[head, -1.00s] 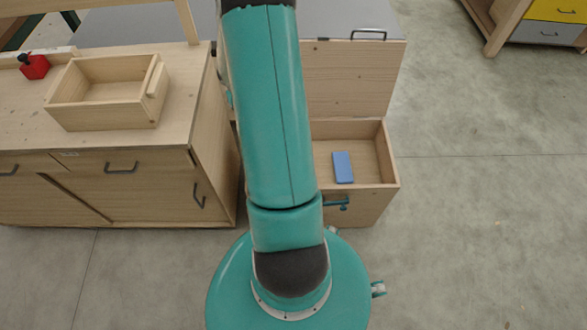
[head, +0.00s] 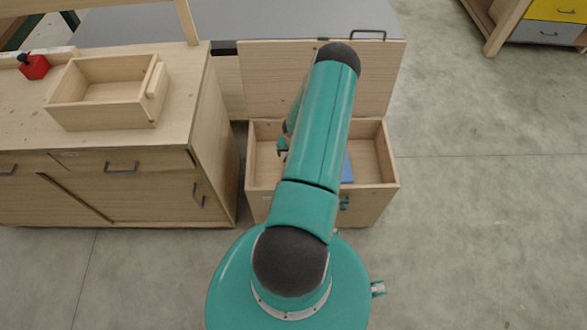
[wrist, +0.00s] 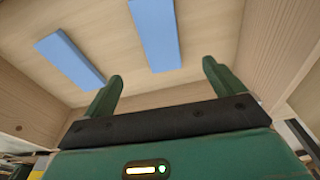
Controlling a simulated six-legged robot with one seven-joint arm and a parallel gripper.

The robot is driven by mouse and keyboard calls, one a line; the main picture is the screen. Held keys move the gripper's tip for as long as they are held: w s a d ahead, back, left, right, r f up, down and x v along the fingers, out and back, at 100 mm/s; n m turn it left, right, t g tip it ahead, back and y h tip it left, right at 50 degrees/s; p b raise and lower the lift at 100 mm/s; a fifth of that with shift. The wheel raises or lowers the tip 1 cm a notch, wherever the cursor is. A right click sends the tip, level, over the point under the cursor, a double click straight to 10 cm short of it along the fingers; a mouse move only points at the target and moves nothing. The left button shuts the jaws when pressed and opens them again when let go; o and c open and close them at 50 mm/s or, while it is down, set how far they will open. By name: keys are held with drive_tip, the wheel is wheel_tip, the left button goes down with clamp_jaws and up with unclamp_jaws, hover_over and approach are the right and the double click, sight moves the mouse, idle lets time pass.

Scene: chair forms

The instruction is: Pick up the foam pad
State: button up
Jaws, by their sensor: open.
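Two flat blue pieces lie on the wooden floor of the open chest in the wrist view: one (wrist: 70,58) at the left and one (wrist: 155,32) at the upper middle. I cannot tell which is the foam pad. In the head view only one blue piece (head: 347,171) shows, a sliver beside my arm, which hides the rest. My gripper (wrist: 162,82) is open and empty. Its two green fingers are apart, and both blue pieces are beyond the fingertips, not between them. In the head view my arm covers most of the gripper.
The chest (head: 374,187) has wooden walls around the blue pieces, with its lid (head: 262,75) raised behind. A workbench (head: 190,115) stands at the left, bearing an open wooden box (head: 100,118) and a red object (head: 34,68).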

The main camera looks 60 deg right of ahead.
drive_tip(key=f, duration=0.5)
drive_tip(key=d+f, duration=0.1)
drive_tip(key=f, duration=0.1)
drive_tip(key=shift+w+f, duration=0.2)
drive_tip(key=shift+f, duration=0.15)
drive_tip(key=shift+w+d+f, duration=0.1)
drive_tip(key=shift+f, duration=1.2)
drive_tip(key=shift+w+d+f, duration=0.1)
drive_tip(key=shift+f, duration=1.2)
drive_tip(key=c, duration=1)
